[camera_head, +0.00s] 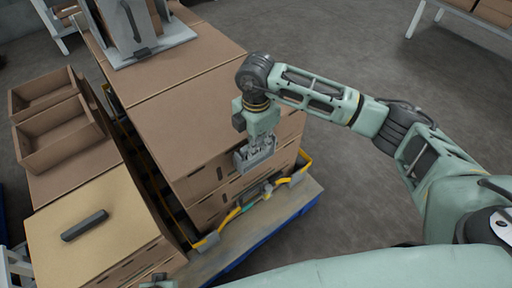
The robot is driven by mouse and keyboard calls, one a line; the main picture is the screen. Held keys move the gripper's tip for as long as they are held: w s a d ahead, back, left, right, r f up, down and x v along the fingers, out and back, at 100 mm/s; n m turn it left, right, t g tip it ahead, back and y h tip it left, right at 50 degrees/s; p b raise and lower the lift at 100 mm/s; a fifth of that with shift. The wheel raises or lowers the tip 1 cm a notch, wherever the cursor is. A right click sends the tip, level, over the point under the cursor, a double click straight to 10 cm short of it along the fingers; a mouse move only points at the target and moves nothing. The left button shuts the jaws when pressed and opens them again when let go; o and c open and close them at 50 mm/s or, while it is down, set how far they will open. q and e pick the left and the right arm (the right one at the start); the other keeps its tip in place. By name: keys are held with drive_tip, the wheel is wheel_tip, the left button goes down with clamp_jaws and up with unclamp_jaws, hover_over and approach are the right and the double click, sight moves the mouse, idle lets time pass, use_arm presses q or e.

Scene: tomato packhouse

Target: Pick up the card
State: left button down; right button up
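I cannot make out a card for certain. A flat tan sheet or lid (120,203) with a dark bar-shaped piece (84,225) on it tops the carton at the lower left. My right gripper (256,160) points down beside the near right edge of the large carton stack (190,125). I see nothing clearly held in it, and its finger opening is too small to judge. A small pale green and dark part at the bottom edge (158,283) looks like part of my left arm; its fingers do not show clearly.
The stack stands on a blue-edged wooden pallet (275,222) with a yellow strap or rail (236,211) around it. Open cartons (62,133) stand at left. A grey plate with a handled box (150,48) sits at the back. Grey floor is clear at right.

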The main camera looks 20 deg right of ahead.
clamp_jaws()
